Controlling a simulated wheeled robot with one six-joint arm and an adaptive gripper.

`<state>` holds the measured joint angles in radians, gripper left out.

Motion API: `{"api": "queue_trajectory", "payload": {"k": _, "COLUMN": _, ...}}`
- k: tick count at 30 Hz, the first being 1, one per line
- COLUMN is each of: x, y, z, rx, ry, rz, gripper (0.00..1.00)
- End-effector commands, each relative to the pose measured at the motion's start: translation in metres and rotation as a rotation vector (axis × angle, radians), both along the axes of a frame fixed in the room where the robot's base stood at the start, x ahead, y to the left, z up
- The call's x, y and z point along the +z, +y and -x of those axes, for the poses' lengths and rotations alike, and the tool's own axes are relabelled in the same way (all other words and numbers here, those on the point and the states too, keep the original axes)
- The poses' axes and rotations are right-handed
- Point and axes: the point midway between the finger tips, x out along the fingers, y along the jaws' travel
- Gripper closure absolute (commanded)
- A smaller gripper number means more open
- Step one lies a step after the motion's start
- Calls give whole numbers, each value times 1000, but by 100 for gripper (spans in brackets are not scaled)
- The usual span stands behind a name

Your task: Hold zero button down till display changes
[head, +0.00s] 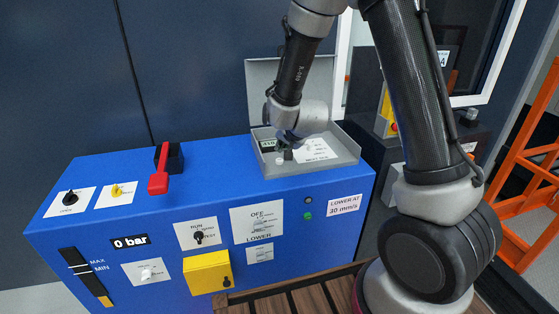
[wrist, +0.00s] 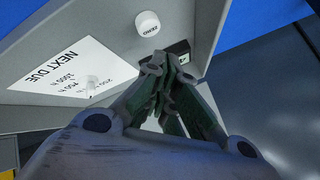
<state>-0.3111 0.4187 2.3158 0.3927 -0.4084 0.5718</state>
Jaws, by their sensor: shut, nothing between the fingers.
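The white round zero button (wrist: 148,23), marked ZERO, sits on the grey panel near the top of the wrist view. A small display (wrist: 180,50) is beside it, partly hidden by my fingers. In the head view the display (head: 267,144) shows dark digits too small to read surely. My gripper (head: 287,153) is shut and empty, reaching down into the open grey box on the blue cabinet. In the wrist view the fingertips (wrist: 166,60) lie just below the zero button, with a gap in the picture. I cannot tell their height above the panel.
The grey box (head: 349,153) has its lid (head: 262,85) raised behind. A white NEXT DUE card (wrist: 70,65) with a small white peg lies beside the button. The blue cabinet (head: 150,225) carries a red lever (head: 158,183), knobs and a yellow block. An orange frame (head: 520,165) stands right.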

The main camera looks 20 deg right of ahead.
Motion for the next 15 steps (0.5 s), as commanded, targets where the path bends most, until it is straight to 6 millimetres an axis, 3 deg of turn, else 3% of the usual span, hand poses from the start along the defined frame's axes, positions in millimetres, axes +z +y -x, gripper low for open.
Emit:
{"api": "queue_trajectory", "payload": {"k": 5, "x": -11, "y": 0, "z": 0, "rx": 1, "ry": -1, "rz": -1, "gripper": 100}}
{"api": "queue_trajectory", "payload": {"k": 15, "x": -13, "y": 0, "z": 0, "rx": 2, "ry": -1, "rz": 0, "gripper": 100}}
